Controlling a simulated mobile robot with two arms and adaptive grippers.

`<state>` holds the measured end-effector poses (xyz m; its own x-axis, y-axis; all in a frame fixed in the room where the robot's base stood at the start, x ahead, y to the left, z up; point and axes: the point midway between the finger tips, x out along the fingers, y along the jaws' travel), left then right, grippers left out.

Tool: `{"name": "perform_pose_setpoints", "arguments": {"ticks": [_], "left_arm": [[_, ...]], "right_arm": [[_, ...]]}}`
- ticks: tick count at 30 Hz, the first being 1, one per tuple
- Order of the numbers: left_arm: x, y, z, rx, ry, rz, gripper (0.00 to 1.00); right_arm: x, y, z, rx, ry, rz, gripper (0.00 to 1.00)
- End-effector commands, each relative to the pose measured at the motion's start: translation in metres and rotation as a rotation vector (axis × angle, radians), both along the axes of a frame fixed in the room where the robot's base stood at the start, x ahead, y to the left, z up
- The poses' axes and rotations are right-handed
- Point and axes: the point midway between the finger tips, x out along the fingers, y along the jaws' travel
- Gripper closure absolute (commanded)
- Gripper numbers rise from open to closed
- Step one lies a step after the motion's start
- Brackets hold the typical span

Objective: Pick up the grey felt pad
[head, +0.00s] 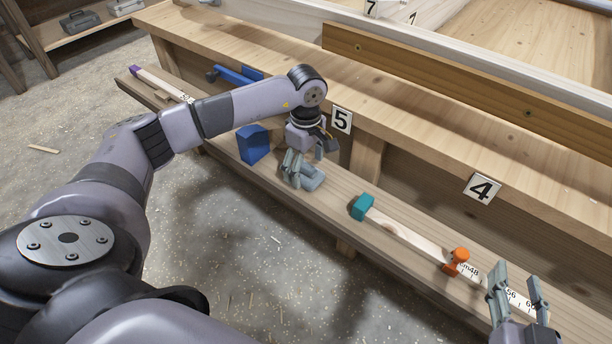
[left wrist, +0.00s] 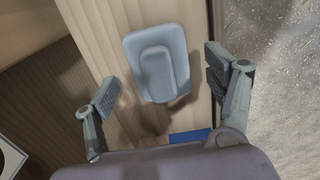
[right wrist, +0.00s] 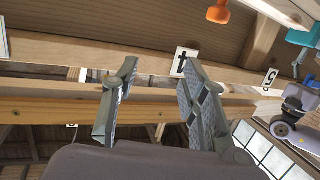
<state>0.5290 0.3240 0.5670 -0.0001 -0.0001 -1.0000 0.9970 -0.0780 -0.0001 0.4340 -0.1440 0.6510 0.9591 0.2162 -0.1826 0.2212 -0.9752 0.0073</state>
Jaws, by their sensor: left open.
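The grey felt pad (left wrist: 158,64) is a blue-grey rounded block with a raised smaller part. In the left wrist view it lies on the wooden ledge between the two fingers of my left gripper (left wrist: 160,98), a little beyond their tips. In the head view the pad (head: 312,179) is partly hidden by my left gripper (head: 302,168), which points down at it from above. The left gripper is open, and I see no finger touching the pad. My right gripper (head: 519,285) is raised over the right end of the ledge. Its fingers are apart and empty in the right wrist view (right wrist: 158,92).
A blue block (head: 253,144) stands on the ledge left of the pad. The workbench (head: 420,140) with number plates rises behind the ledge.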

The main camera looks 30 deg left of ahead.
Motion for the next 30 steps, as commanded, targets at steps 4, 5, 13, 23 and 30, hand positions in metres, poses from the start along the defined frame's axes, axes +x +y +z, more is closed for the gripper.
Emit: {"name": "perform_pose_setpoints", "arguments": {"ticks": [4, 5, 13, 23, 30], "left_arm": [[0.0, 0.0, -0.013, -0.001, 0.001, -0.001, 0.22], [0.0, 0.0, -0.014, -0.001, 0.001, -0.001, 0.22], [0.0, 0.0, -0.015, 0.0, 0.0, -0.001, 0.22], [0.0, 0.0, -0.015, -0.001, 0.001, 0.0, 0.44], [0.0, 0.0, -0.015, -0.001, 0.001, 0.0, 0.6]], "right_arm": [[0.004, 0.003, 0.014, 0.02, -0.081, 0.005, 0.6], [0.004, 0.004, 0.016, 0.022, -0.089, 0.006, 0.6], [0.004, 0.004, 0.019, 0.026, -0.1, 0.006, 0.6], [0.004, 0.004, 0.019, 0.025, -0.099, 0.006, 0.6], [0.004, 0.004, 0.019, 0.025, -0.099, 0.006, 0.6]]}}
